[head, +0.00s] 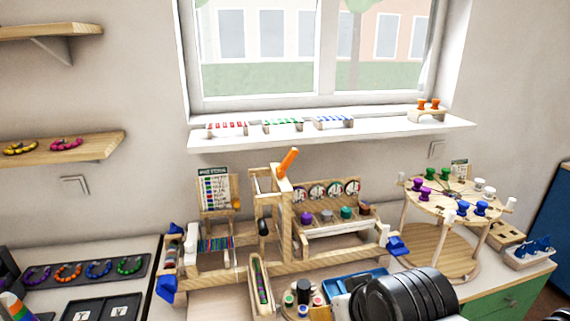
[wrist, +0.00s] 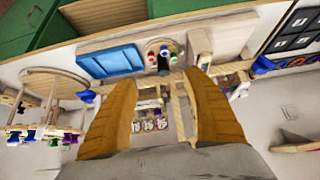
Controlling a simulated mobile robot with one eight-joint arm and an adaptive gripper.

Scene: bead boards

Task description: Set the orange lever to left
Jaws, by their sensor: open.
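The orange lever (head: 287,162) stands on top of a wooden post of the bead loom (head: 320,250) in the head view. It points up and leans to the right. I cannot make out the lever in the wrist view. My gripper (wrist: 163,85) shows in the wrist view with its two yellow-brown fingers wide apart and nothing between them. Parts of the loom and a blue tray (wrist: 112,61) lie beyond the fingers there. In the head view my black arm is at the bottom right, and the fingers cannot be made out.
Blue knobs (head: 398,246) stick out at the loom's ends. A round wooden rack with spools (head: 450,195) stands to the right. A windowsill (head: 330,131) with small bead boards juts out behind the lever. A tray of bead rings (head: 90,270) lies at left.

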